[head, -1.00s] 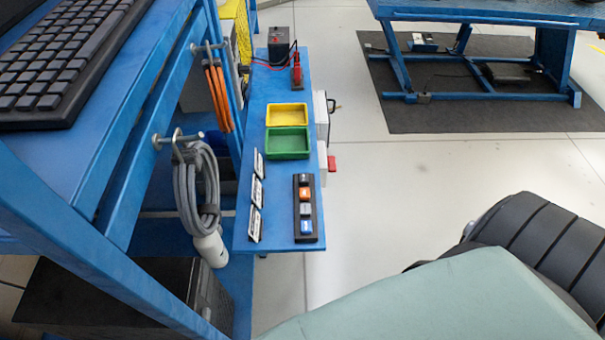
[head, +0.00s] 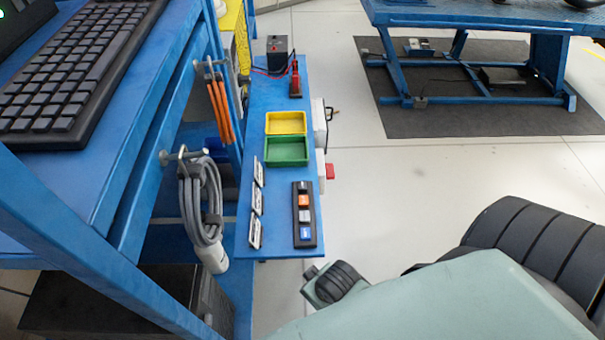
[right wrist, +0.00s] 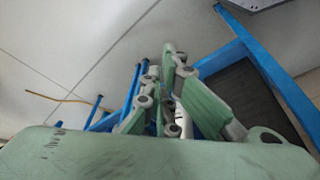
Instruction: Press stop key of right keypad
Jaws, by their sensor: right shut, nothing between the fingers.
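A black keypad (head: 314,236) lies near the front end of the narrow blue shelf. Its keys run in one column: a dark key, an orange key (head: 304,200), a grey key (head: 305,216) and a blue key (head: 305,233). Their labels are too small to read. Only this keypad shows clearly, so I cannot tell whether it is the right one. My right gripper (right wrist: 168,60) is shut and empty in the right wrist view, with blue frame bars beyond it. The keypad is not recognisable there. In the head view my right arm is at lower right, apart from the keypad. My left gripper is out of view.
Several small labelled plates (head: 256,201) stand left of the keypad. Green (head: 288,163) and yellow (head: 301,132) trays and a black box (head: 277,46) lie farther back. A coiled grey cable (head: 187,207) hangs at left. Open floor (head: 385,205) is to the right.

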